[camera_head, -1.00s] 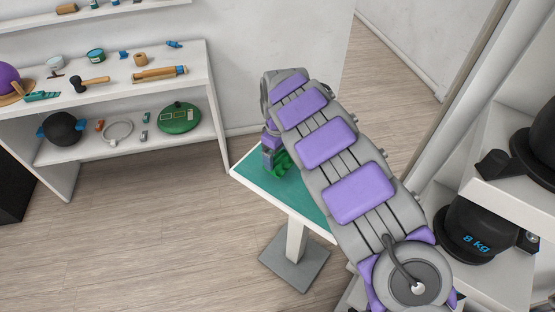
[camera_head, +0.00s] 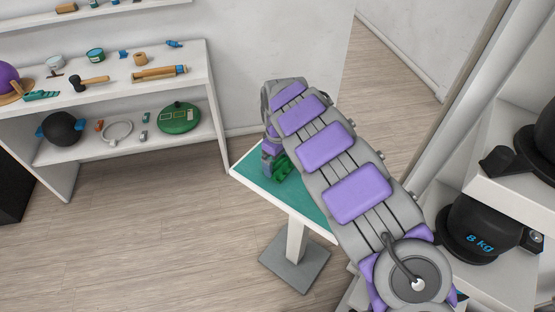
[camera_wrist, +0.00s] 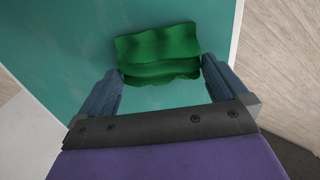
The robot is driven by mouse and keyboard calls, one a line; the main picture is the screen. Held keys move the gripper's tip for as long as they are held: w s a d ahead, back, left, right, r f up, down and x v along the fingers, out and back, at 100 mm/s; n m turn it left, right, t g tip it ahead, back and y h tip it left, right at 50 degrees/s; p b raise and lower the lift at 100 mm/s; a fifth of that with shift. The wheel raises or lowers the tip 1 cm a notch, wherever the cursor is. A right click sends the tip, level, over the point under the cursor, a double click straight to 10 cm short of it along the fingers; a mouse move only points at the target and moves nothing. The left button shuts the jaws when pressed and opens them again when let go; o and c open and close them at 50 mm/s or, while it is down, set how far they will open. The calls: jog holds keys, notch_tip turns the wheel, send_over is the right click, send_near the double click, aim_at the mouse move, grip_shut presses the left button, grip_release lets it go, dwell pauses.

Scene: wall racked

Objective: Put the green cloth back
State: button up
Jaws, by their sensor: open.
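The green cloth (camera_wrist: 158,50) lies crumpled on the teal top of a small pedestal table (camera_wrist: 60,50). In the head view the cloth (camera_head: 281,169) shows beside my gripper, partly hidden by it, on the table top (camera_head: 300,200). My gripper (camera_wrist: 160,85) is open in the wrist view, pointing down at the table. Its two blue-grey fingers stand either side of the cloth's near edge, and most of the cloth lies beyond the fingertips. I cannot tell whether the fingers touch it.
A white shelf unit (camera_head: 215,130) at the left holds a hammer (camera_head: 90,83), a green round case (camera_head: 179,118) and a dark ball (camera_head: 62,128). A rack at the right holds a black 8 kg weight (camera_head: 478,235). The floor between is clear.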

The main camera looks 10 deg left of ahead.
aim_at(278, 162)
notch_tip(278, 162, up, 17)
jog(key=p, duration=0.3)
jog(key=shift+a+r+p, duration=0.15)
jog(key=shift+a+p, duration=0.05)
jog(key=shift+p, duration=0.15)
jog(key=s+d+r+m+h, duration=0.1)
jog(key=s+d+r+m, duration=0.25)
jog(key=d, duration=0.55)
jog(key=s+d+r+m, duration=0.3)
jog(key=s+d+r, duration=0.1)
jog(key=d, duration=0.5)
jog(key=s+d+m, duration=0.2)
jog(key=s+d, duration=0.2)
jog(key=s, duration=0.4)
jog(key=s+d+m, duration=0.3)
jog(key=s+d, duration=0.2)
jog(key=s, duration=0.4)
jog(key=s+f+m+g+y, duration=0.1)
jog(key=s+f, duration=0.2)
jog(key=s, duration=1.2)
jog(key=shift+s+d+f+m+g, duration=0.15)
jog(key=shift+d+f+m+g, duration=0.2)
jog(key=shift+d+f+g, duration=0.05)
